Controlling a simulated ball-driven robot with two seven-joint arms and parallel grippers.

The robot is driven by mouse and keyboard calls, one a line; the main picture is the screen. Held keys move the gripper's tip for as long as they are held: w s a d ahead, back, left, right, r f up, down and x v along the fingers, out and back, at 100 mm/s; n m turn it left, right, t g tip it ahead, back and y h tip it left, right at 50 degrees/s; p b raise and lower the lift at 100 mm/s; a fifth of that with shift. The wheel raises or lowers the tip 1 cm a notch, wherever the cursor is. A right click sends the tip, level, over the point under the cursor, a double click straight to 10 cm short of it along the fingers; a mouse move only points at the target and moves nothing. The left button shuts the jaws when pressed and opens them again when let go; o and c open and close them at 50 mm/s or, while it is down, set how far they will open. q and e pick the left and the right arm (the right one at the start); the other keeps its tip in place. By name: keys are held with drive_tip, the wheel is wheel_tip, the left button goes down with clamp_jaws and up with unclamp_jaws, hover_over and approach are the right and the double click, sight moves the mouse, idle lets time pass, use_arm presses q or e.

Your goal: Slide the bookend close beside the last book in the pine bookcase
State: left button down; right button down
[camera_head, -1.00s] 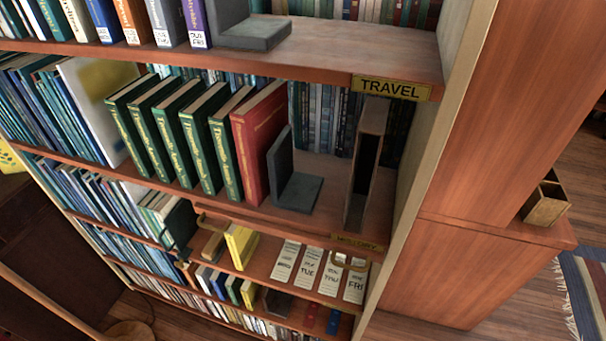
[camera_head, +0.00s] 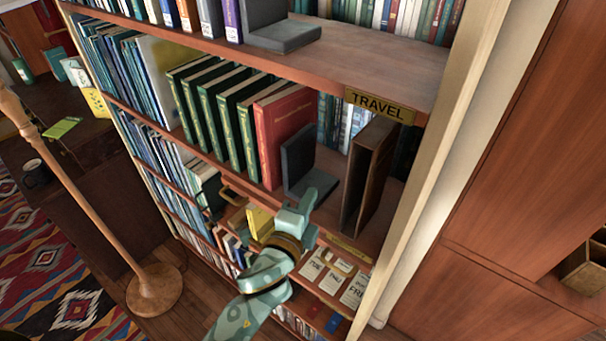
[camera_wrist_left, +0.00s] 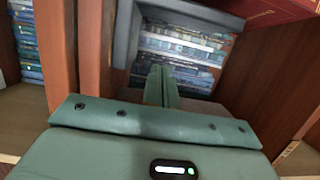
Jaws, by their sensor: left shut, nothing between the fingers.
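The dark grey bookend (camera_head: 298,155) stands upright on the second shelf of the pine bookcase (camera_head: 440,150), its base reaching right. Just left of it is the red book (camera_head: 284,125), last in a row of green books (camera_head: 222,115). Whether the bookend touches the red book I cannot tell. My left gripper (camera_head: 308,200) is shut and empty, in front of the bookend's base. My right gripper is not in view.
A dark brown slipcase (camera_head: 370,175) stands right of the bookend, with a narrow space between. Another grey bookend (camera_head: 285,36) is on the shelf above, which has a TRAVEL label (camera_head: 380,106). A floor lamp (camera_head: 154,289) stands at lower left.

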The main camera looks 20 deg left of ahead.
sight(302, 166)
use_arm(q)
drive_tip(key=w, duration=0.5)
drive_tip(key=shift+w+d, duration=0.25)
drive_tip(key=shift+w, duration=0.1)
drive_tip(key=a, duration=0.3)
drive_tip(key=shift+w+a+p, duration=0.15)
drive_tip(key=shift+w+p, duration=0.2)
drive_tip(key=shift+w+a, duration=0.1)
drive_tip(key=shift+a, duration=0.05)
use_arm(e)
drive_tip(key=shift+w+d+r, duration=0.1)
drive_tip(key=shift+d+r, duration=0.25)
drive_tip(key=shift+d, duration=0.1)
use_arm(q)
drive_tip(key=shift+w+a+p, duration=0.2)
drive_tip(key=shift+a+p, duration=0.15)
drive_tip(key=shift+a, duration=0.45)
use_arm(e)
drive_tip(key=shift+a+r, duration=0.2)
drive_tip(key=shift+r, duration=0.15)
use_arm(q)
drive_tip(key=shift+d+f, duration=0.1)
